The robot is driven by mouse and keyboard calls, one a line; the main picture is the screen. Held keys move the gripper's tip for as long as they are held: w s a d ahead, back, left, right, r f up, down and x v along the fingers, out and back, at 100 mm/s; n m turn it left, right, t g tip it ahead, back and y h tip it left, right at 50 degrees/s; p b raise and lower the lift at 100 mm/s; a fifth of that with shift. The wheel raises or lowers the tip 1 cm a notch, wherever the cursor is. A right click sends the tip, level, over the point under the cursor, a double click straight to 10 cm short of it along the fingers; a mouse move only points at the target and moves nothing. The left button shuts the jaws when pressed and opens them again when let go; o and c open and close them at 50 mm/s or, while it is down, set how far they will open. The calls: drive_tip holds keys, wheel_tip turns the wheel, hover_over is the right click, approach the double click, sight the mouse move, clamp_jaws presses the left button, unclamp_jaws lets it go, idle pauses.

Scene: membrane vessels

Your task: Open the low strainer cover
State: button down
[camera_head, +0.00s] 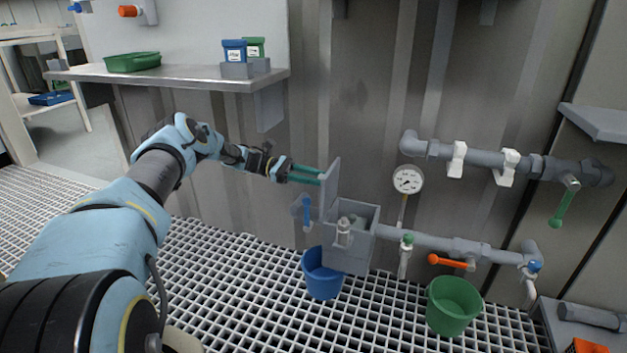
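The low strainer is a grey box (349,248) on the pipe run near the floor grating. Its flat grey cover (331,188) stands upright at the box's left side, so the top is open. A pale upright fitting (343,231) shows inside the opening. My gripper (319,175) comes from the left with two teal fingers, a narrow gap showing between them. Their tips are at the left face of the cover, near its upper part. I cannot tell whether they touch it. Nothing shows between the fingers.
A blue bucket (321,273) stands below the strainer and a green bucket (454,305) to the right. A pressure gauge (408,180), an orange-handled valve (450,262) and a blue-handled valve (307,211) are close by. A metal shelf (180,76) is at upper left.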

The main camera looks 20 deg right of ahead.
drive_tip(key=shift+w, duration=0.1)
drive_tip(key=c, duration=0.6)
unclamp_jaws()
drive_tip(key=shift+b+v, duration=1.95)
drive_tip(key=shift+v, duration=3.45)
